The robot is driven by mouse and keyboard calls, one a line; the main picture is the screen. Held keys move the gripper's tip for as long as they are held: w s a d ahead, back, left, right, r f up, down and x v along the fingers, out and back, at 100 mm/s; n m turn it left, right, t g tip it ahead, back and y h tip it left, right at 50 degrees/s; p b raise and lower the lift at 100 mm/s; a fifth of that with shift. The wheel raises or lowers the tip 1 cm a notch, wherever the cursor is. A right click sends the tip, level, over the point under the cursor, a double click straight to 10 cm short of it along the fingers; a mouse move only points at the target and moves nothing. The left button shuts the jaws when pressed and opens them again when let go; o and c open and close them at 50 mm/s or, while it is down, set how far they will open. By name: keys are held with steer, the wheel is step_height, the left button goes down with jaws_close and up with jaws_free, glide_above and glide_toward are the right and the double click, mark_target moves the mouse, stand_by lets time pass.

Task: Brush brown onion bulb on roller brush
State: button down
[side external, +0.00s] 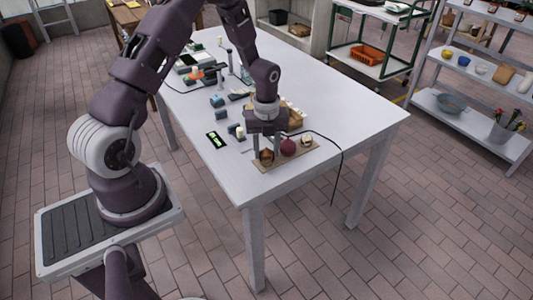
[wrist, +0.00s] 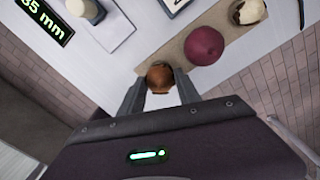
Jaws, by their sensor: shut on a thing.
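The brown onion bulb (wrist: 160,77) sits between the two fingertips of my gripper (wrist: 159,84) in the wrist view. My gripper is shut on it. In the side view the brown onion (side external: 266,156) is low at the left end of a tan board (side external: 295,158), below my gripper (side external: 266,148). Whether it touches the board is hard to tell. A dark red onion (wrist: 204,46) and a pale, partly peeled onion (wrist: 247,11) are in a row beside it. I cannot pick out the roller brush with certainty.
A black display (wrist: 42,18) reading "85 mm" lies left of a pale block (wrist: 103,27). Several small devices stand farther back on the white table (side external: 340,115). A black cable (side external: 341,160) hangs over the front edge. The table's right part is clear.

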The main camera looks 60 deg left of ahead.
steer(key=r, duration=0.8)
steer(key=shift+w+a+r, duration=0.25)
steer(key=shift+a+r, duration=0.1)
steer(key=shift+a, duration=0.05)
steer(key=w+a+n, duration=0.4)
steer(key=a, duration=0.6)
steer(key=w+a+n, duration=0.4)
steer(key=a, duration=0.6)
steer(key=shift+d+f, duration=0.15)
steer(key=shift+f, duration=2.05)
steer(key=shift+f, duration=0.35)
steer(key=shift+d, duration=0.1)
steer(key=shift+d, duration=0.5)
steer(key=shift+a, duration=0.2)
steer(key=shift+a, duration=0.45)
